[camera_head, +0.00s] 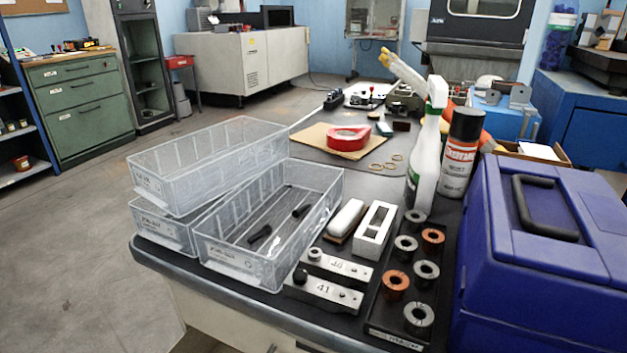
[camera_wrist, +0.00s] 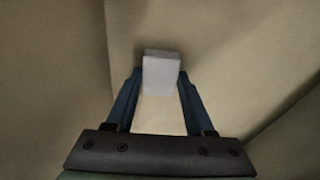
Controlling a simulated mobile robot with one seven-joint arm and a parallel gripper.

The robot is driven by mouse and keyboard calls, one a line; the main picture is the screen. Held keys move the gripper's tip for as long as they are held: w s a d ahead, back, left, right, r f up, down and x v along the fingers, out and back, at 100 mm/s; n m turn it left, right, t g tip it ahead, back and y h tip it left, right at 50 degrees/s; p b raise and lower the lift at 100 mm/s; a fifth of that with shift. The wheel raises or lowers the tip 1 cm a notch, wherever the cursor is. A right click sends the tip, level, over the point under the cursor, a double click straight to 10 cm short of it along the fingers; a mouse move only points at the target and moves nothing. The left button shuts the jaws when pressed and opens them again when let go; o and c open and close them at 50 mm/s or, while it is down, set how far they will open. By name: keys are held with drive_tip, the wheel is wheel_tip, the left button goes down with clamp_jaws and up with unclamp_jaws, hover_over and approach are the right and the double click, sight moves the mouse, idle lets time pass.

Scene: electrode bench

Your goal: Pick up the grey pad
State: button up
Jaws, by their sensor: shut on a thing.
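In the wrist view, my gripper (camera_wrist: 160,77) is shut on a small light grey block, which looks like the grey pad (camera_wrist: 161,66). The pad sits between the two dark blue fingertips and sticks out a little past them. My gripper is not in the head view, and I cannot make out a grey pad on the bench (camera_head: 195,279) there.
Clear plastic bins (camera_head: 268,222), one holding dark pieces, stand at the bench's left. Numbered metal blocks (camera_head: 325,290), a black tray (camera_head: 388,325) with several rings, a spray bottle (camera_head: 428,150), a spray can (camera_head: 460,155) and a blue case (camera_head: 545,250) crowd the right.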

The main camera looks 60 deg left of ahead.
wheel_tip(320, 180, up, 10)
drive_tip(key=p, duration=0.5)
